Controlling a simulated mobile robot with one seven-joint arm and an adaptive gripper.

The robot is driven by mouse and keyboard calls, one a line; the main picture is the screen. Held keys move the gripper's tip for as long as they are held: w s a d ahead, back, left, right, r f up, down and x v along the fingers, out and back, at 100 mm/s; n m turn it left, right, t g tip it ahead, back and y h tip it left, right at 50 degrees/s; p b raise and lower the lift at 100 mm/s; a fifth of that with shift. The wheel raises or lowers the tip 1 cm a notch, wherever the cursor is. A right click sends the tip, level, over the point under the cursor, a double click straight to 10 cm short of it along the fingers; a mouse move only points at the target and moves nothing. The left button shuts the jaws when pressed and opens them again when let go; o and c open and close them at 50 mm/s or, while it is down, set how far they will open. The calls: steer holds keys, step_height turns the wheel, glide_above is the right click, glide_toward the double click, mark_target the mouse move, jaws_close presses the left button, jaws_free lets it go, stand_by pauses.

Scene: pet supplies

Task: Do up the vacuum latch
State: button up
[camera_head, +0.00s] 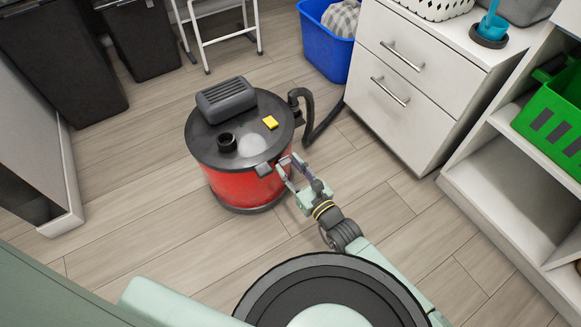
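The vacuum (243,188) is a red drum with a dark grey lid (214,133), standing on the floor in the middle of the camera_head view. A small grey latch (264,169) sits at the lid's front right rim, overlapping the top of the red drum. My gripper (286,165) is at the drum's right front side, just right of the latch. Its two fingers look spread apart, with no object seen between them. I cannot tell whether a fingertip touches the latch or the drum.
A black hose (322,121) runs from the vacuum's right side toward the white drawer cabinet (405,75). A blue bin (326,48) stands behind it. Dark bins (147,40) and a white step frame (225,37) are at the back. Floor (160,235) in front left is clear.

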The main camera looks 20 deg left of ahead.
jaws_close()
steer(key=r+h+p, duration=0.1)
steer(key=p, duration=0.2)
steer(key=a+r+g+p, duration=0.1)
steer(key=p, duration=0.3)
steer(key=shift+w+h, duration=0.4)
steer(key=shift+w+a+f+g+h+p, duration=0.1)
steer(key=shift+f+g+h+p, duration=0.2)
steer(key=shift+p, duration=0.9)
steer(key=shift+o, duration=2.1)
jaws_free()
steer(key=shift+w, duration=0.1)
